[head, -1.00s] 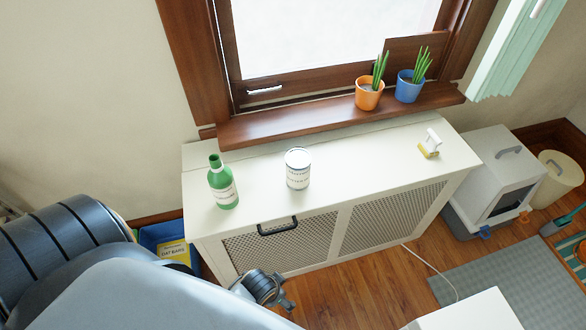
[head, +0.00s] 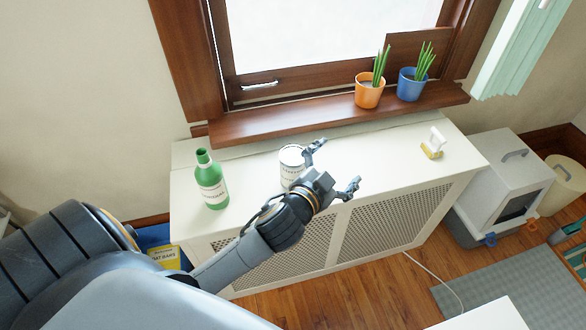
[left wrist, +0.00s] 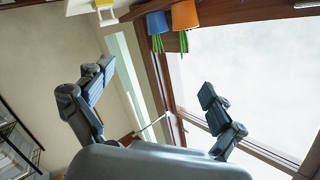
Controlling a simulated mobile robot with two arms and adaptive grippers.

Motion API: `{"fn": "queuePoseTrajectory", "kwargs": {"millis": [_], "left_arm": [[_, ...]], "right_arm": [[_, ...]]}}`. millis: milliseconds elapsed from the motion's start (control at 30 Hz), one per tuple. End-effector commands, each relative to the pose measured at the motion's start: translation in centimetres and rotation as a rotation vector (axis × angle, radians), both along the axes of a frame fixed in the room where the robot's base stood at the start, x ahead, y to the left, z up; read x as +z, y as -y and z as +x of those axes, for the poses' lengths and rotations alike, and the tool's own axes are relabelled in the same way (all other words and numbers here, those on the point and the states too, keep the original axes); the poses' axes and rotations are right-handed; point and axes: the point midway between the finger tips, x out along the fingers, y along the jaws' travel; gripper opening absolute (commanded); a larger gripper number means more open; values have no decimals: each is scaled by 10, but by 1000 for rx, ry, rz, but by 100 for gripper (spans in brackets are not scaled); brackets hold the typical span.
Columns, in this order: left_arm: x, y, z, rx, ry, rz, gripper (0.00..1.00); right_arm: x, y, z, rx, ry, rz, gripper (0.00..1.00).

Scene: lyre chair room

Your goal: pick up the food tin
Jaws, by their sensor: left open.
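The food tin (head: 291,158), a white can with dark lettering, stands upright on the white radiator cover (head: 390,160). My left gripper (head: 336,167) is open and empty, just to the right of the tin in the head view. The gripper and wrist hide the tin's lower right part. I cannot tell whether they touch. In the left wrist view, the open fingers (left wrist: 154,93) point past the window, and the tin does not show there. My right gripper is in neither view.
A green bottle (head: 211,182) stands left of the tin. A small white and yellow object (head: 433,144) lies to the right on the cover. The windowsill behind holds an orange pot (head: 369,95) and a blue pot (head: 410,88). The cover's right part is mostly clear.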

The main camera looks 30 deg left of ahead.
Motion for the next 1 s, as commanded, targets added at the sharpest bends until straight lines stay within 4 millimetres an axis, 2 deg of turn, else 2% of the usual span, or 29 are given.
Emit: {"fn": "queuePoseTrajectory", "kwargs": {"millis": [33, 100, 200, 233, 300, 367, 433, 500, 567, 633, 667, 733, 767, 800, 900, 1000], "left_arm": [[31, 12, 16, -63, 126, 54, 94], [74, 38, 31, -182, 314, 142, 94], [123, 85, 35, -399, 563, 298, 94], [132, 99, 32, -471, 625, 349, 94], [143, 131, 23, -650, 747, 478, 94], [141, 154, 14, -814, 819, 601, 94], [125, 171, 3, -1012, 862, 755, 94], [99, 175, -3, -1211, 851, 915, 94], [73, 165, -4, -1377, 796, 1059, 94], [41, 139, -1, -1558, 675, 1220, 94], [29, 123, 1, -1628, 605, 1289, 94], [6, 78, 8, -1769, 408, 1425, 94], [0, 56, 11, -1816, 314, 1474, 94], [-6, 27, 15, -1868, 185, 1530, 94], [-7, -41, 19, -1943, -127, 1620, 94], [0, -91, 18, -1968, -370, 1652, 94]], "right_arm": [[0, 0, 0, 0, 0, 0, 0], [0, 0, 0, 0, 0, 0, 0], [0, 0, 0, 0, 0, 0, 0], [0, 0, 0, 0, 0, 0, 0], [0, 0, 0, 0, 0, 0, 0], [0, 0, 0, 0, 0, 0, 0], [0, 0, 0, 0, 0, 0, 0], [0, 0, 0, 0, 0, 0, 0], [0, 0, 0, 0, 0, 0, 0], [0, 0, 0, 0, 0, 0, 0], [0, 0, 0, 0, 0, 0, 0], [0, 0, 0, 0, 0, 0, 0], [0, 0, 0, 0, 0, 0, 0], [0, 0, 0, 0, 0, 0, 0], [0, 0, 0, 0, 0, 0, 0], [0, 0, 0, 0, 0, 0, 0]]}}
